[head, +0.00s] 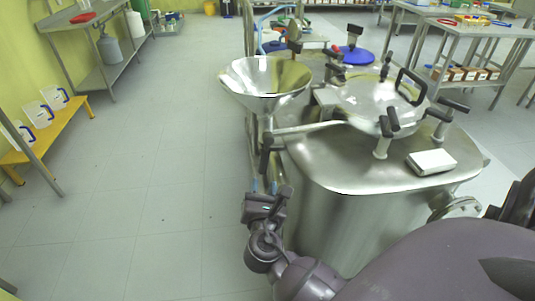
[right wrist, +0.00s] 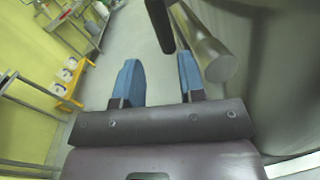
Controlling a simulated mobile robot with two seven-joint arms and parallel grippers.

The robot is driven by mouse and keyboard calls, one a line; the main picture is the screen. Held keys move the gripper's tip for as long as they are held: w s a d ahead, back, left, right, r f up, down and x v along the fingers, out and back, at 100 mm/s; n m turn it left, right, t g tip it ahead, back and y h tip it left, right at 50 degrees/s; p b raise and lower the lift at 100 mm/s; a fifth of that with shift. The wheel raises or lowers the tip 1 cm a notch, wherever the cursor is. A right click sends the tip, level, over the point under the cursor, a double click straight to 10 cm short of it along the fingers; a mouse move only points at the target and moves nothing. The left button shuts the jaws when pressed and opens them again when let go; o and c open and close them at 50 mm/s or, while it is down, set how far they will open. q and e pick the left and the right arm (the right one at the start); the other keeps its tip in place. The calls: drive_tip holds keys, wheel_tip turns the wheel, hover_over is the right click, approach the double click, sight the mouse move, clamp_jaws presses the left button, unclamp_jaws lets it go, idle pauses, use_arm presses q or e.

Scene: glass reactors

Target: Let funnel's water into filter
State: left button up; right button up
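The steel funnel (head: 265,76) stands at the left side of a large steel vessel, which I take to be the filter (head: 345,172). Its round lid (head: 380,98) is down. A black valve handle (head: 266,156) hangs below the funnel, pointing down. My right gripper (head: 265,186) is just below this handle, with its blue fingers apart and nothing between them. In the right wrist view the handle (right wrist: 160,24) lies ahead of the open fingers (right wrist: 160,78), beside a round steel pipe end (right wrist: 218,66). Water inside the funnel cannot be made out. My left gripper is not in view.
A small white box (head: 432,161) lies on the vessel top. Black clamp knobs (head: 389,122) ring the lid. A yellow bench (head: 48,132) with clear containers stands at the left wall. The floor left of the vessel is free.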

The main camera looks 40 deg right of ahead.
sight(264, 164)
drive_tip(key=shift+n, duration=0.6)
drive_tip(key=b+x, duration=0.1)
drive_tip(key=x, duration=0.8)
drive_tip(key=shift+d+f, duration=0.1)
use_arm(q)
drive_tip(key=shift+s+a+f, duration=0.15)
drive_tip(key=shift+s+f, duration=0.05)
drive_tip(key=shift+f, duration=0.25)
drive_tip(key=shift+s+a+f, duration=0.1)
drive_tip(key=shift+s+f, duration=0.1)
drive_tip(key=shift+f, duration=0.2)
use_arm(e)
drive_tip(key=shift+w+d, duration=0.4)
drive_tip(key=shift+w, duration=0.1)
drive_tip(key=shift+c, duration=0.2)
clamp_jaws()
